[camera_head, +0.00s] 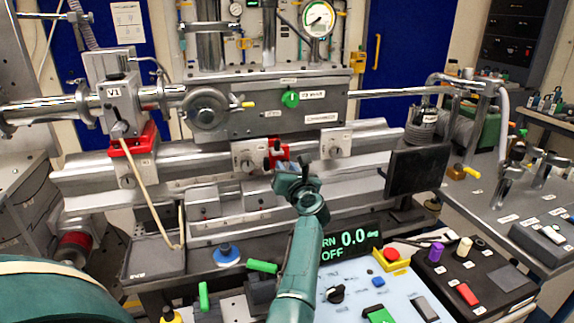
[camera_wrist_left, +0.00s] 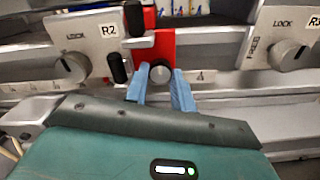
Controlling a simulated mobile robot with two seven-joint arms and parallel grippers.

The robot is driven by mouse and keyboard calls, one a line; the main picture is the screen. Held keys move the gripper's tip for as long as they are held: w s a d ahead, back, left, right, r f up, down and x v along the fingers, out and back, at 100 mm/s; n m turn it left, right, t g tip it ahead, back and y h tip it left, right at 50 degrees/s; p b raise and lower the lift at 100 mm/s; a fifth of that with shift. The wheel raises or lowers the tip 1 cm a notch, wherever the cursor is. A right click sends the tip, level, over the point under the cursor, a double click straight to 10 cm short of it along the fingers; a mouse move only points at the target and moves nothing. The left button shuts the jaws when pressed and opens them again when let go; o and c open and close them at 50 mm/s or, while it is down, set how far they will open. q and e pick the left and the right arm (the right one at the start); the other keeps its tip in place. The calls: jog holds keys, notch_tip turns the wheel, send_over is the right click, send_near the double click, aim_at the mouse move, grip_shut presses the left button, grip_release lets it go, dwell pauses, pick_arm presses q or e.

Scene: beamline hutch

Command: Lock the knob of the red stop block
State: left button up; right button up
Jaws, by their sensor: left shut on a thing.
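The red stop block (camera_head: 277,150) sits on the long metal rail between two grey carriages, just below the valve beam. In the left wrist view the red block (camera_wrist_left: 150,47) has a round dark knob (camera_wrist_left: 160,72) with a pale rim on its front. My left gripper (camera_head: 290,170) reaches up to the block from below. Its two blue fingers (camera_wrist_left: 160,88) stand on either side of the knob and are shut on it. Which way the knob is turned is too small to tell. My right gripper is not in view.
The R2 carriage (camera_wrist_left: 95,45) stands left of the block and another carriage (camera_wrist_left: 280,40) right, each with a LOCK knob. A dark flat panel (camera_head: 417,170) stands to the right. A control console (camera_head: 350,285) with a 0.0 display (camera_head: 350,240) lies below.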

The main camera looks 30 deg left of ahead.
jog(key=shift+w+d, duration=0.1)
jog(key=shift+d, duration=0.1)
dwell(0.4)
pick_arm(q)
jog(key=o, duration=1)
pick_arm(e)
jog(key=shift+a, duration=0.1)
